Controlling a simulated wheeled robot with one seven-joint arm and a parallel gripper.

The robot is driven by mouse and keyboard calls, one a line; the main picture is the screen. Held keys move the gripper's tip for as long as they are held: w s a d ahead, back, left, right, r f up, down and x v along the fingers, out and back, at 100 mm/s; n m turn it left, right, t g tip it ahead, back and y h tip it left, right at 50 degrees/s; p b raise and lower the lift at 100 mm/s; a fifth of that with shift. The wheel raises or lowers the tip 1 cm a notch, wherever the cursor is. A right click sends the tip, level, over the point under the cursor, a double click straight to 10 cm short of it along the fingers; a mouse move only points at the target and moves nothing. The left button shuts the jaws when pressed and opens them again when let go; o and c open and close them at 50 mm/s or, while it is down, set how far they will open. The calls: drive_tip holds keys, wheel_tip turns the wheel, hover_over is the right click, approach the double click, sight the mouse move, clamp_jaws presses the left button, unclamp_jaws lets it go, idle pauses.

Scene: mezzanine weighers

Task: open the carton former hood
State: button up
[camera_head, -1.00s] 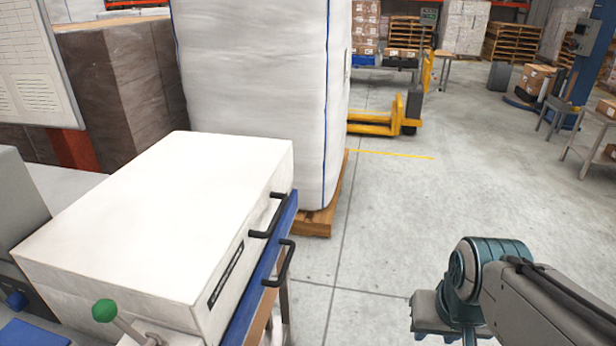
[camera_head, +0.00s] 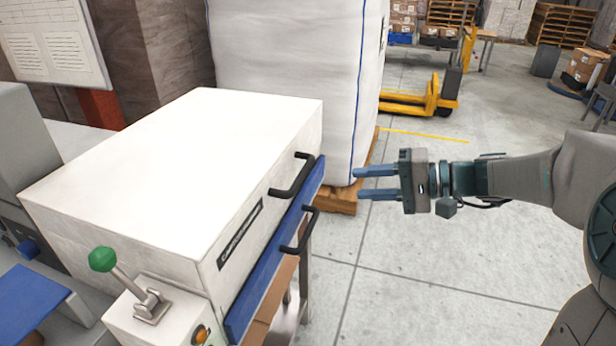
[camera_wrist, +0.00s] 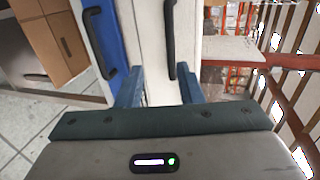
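The carton former hood (camera_head: 190,165) is a big white box lid, shut, on the left in the head view. A black bar handle (camera_head: 292,177) sits on its front face, above a blue panel (camera_head: 275,250) with a second black handle (camera_head: 301,232). My gripper (camera_head: 376,183) is open and empty, to the right of the handles and apart from them, its blue fingers pointing left at them. In the wrist view the hood's handle (camera_wrist: 170,40) stands beyond and between the open fingertips; the lower handle (camera_wrist: 100,42) is left of them on the blue panel.
A green-knobbed lever (camera_head: 103,259) and an orange button (camera_head: 201,334) are at the machine's near corner. A tall white wrapped load (camera_head: 285,75) on a pallet stands just behind the hood.

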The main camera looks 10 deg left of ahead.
sight(306, 174)
drive_tip(key=shift+y, duration=0.4)
drive_tip(key=a, duration=0.4)
drive_tip(key=w+a+f, duration=0.1)
drive_tip(key=a, duration=0.4)
drive_tip(key=w+a+f, duration=0.1)
drive_tip(key=a, duration=0.3)
drive_tip(key=shift+w+a+p, duration=0.1)
drive_tip(key=shift+a+p, duration=0.2)
clamp_jaws()
drive_tip(key=shift+r, duration=0.15)
